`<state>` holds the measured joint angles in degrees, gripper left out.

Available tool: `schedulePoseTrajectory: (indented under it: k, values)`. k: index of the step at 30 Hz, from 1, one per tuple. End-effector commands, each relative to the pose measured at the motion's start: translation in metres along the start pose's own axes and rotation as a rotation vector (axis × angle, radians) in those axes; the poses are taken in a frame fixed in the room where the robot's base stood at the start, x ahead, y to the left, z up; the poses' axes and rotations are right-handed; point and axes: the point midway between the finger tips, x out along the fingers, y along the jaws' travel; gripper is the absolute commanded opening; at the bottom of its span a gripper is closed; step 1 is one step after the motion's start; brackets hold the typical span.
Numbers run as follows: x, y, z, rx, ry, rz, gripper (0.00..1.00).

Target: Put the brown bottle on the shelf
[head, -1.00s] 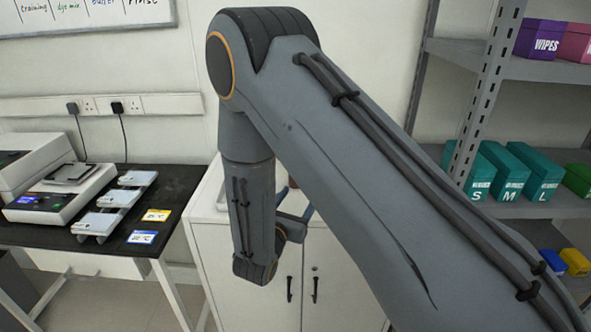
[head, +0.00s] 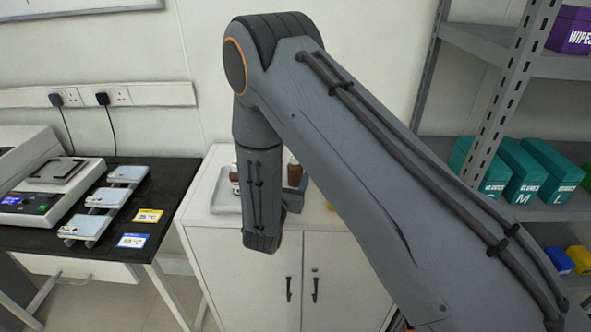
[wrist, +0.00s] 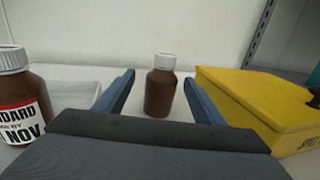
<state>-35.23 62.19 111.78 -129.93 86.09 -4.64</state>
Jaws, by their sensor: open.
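In the wrist view a plain brown bottle (wrist: 160,92) with a white cap stands upright between the two blue fingers of my gripper (wrist: 158,80), apart from both. The gripper is open and empty. A second brown bottle (wrist: 22,100) with a white cap and a printed label stands closer at the left, outside the fingers. In the head view my arm hides most of the gripper; brown glass (head: 294,173) shows just right of the forearm, above the white cabinet. The grey metal shelf (head: 515,90) stands at the right.
The white cabinet (head: 245,260) carries a pale tray (head: 223,197) at its left. A yellow box (wrist: 250,105) lies right of the gripper, close to the right finger. Teal glove boxes (head: 510,172) stand on the shelf. A black bench (head: 170,185) with a scale is at the left.

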Motion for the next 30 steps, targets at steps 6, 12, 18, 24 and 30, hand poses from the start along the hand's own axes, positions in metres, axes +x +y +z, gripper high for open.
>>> schedulePoseTrajectory:
  k: [6, 12, 18, 24, 30]
  values:
    - [0.027, -0.005, 0.001, 0.001, -0.001, -0.004, 0.63]
    - [0.033, -0.004, -0.001, 0.0, 0.0, -0.002, 0.63]
    - [0.033, -0.004, -0.001, 0.0, 0.0, -0.002, 0.48]
    - [0.032, -0.004, -0.001, 0.0, -0.001, -0.002, 0.14]
    - [0.032, -0.004, 0.0, 0.001, -0.001, -0.002, 0.1]
